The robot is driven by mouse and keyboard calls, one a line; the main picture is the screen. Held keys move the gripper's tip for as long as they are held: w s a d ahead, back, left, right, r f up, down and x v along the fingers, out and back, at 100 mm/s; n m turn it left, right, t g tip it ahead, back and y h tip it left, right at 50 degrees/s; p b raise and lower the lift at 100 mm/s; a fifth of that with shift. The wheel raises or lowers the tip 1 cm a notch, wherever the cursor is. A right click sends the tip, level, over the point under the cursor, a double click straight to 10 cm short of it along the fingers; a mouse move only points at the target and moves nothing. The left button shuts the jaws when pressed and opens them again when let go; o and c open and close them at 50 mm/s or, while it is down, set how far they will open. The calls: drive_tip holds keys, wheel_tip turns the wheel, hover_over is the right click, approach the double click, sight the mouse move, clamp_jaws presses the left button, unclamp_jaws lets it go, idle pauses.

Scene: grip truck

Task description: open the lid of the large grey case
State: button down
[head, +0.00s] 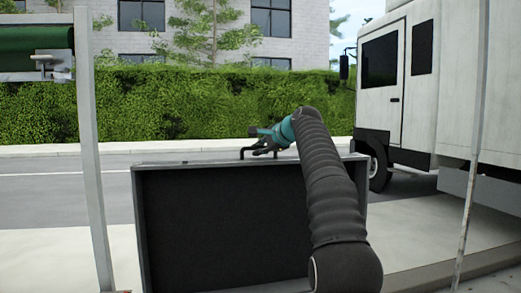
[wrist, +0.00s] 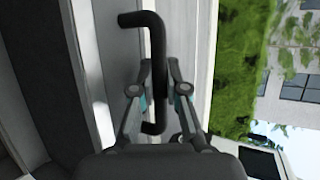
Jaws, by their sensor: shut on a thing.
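The large grey case's lid (head: 220,225) stands raised and upright in the head view, its dark inner face toward me and its thin grey rim around it. A black bar handle (head: 243,153) sits on the lid's top edge. My gripper (head: 264,147) is at that edge, shut on the handle. In the wrist view the two fingers of my gripper (wrist: 157,88) lie on either side of the black handle (wrist: 157,50), which runs between them. My arm covers the lid's right part. The case's lower body is not visible in the head view.
A white truck (head: 400,95) stands on the road at the right. Metal posts (head: 95,150) rise at the left and right (head: 472,150). A hedge (head: 200,110) and a building (head: 190,40) lie beyond the road. Open air surrounds the lid's top edge.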

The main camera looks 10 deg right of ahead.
drive_tip(key=shift+w+a, duration=0.1)
drive_tip(key=shift+w, duration=0.7)
drive_tip(key=c, duration=1.2)
unclamp_jaws()
drive_tip(key=shift+s, duration=0.1)
drive_tip(key=v, duration=1.1)
drive_tip(key=shift+s+d+r, duration=0.1)
drive_tip(key=shift+s+d, duration=0.2)
